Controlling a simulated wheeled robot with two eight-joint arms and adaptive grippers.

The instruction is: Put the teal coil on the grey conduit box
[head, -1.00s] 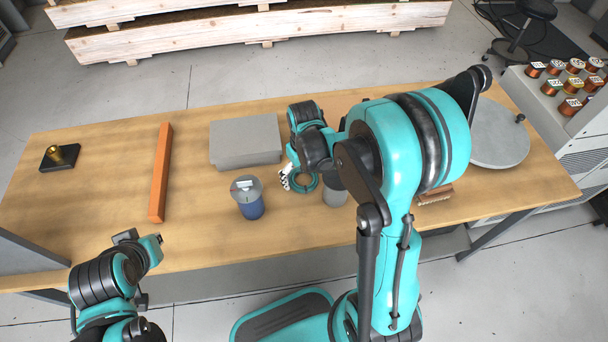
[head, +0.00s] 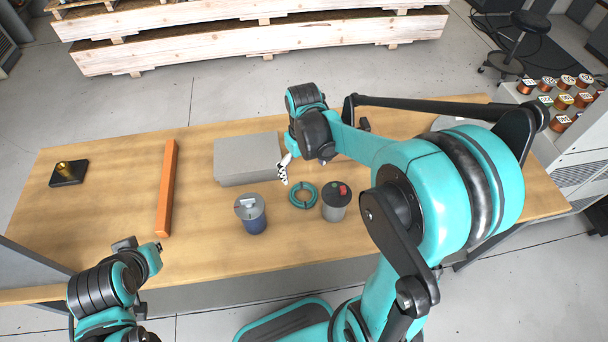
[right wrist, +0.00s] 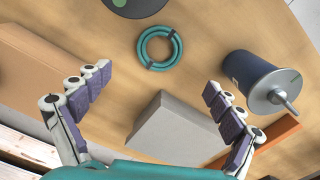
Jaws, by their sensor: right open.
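The teal coil (head: 292,197) lies flat on the wooden table between two cans. The grey conduit box (head: 232,160) stands behind it to the left, its top bare. My right gripper (head: 284,172) is above the table beside the box's right end, behind and slightly left of the coil. In the right wrist view the same gripper (right wrist: 150,100) is open and empty, its fingers wide apart. The coil (right wrist: 142,47) shows beyond the fingertips, apart from them; the grey box (right wrist: 175,130) shows between the fingers. My left arm is at the lower left; its fingers do not show.
A blue can with a grey lid (head: 252,214) stands left of the coil, a grey can with a red part on top (head: 336,201) right of it. An orange bar (head: 166,190) and a black block with a brass knob (head: 69,172) lie further left. The table's front middle is clear.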

